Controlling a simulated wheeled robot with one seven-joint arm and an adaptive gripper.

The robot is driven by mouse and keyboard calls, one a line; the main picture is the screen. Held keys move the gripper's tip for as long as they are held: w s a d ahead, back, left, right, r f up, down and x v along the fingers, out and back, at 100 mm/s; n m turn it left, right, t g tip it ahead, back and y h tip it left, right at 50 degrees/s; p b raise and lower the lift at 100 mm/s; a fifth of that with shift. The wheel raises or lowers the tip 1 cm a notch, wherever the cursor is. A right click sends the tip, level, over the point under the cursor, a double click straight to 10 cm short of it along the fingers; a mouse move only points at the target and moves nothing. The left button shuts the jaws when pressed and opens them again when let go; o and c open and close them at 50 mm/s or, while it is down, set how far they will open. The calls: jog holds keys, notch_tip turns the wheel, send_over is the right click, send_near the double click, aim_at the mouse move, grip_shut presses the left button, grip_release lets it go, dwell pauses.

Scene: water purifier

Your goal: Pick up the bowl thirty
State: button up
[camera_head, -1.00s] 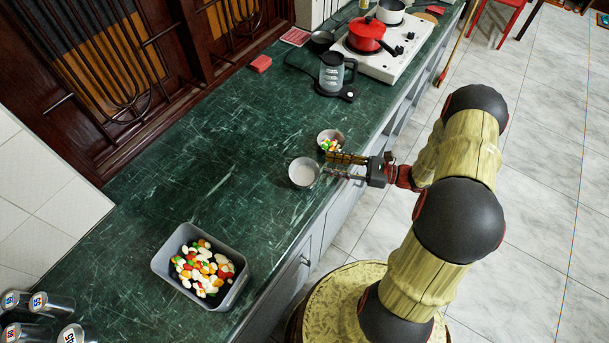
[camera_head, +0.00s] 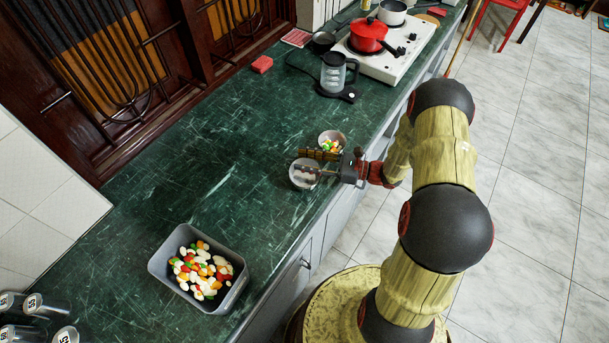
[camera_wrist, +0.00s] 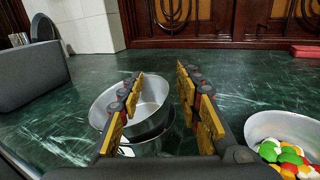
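An empty silver bowl (camera_head: 303,181) stands on the green counter near its front edge. It shows in the wrist view (camera_wrist: 152,98) too, partly behind the left finger. My gripper (camera_head: 298,161) is at this bowl, its fingers reaching over it from the right. In the wrist view my gripper (camera_wrist: 160,80) is open, with part of the bowl between the fingers. I cannot tell whether a finger touches the rim. A second bowl (camera_head: 343,137), holding colourful pieces, stands just behind; the wrist view shows it (camera_wrist: 262,122) at right. No label reads thirty.
A grey bin (camera_head: 160,268) of coloured pieces stands at the front left, near several jars (camera_head: 40,306). A blender (camera_head: 334,75) and a white stove (camera_head: 400,62) with a red pot (camera_head: 367,36) stand farther back. The counter's left middle is clear.

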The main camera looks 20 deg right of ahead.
jog(key=shift+c, duration=0.8)
grip_shut()
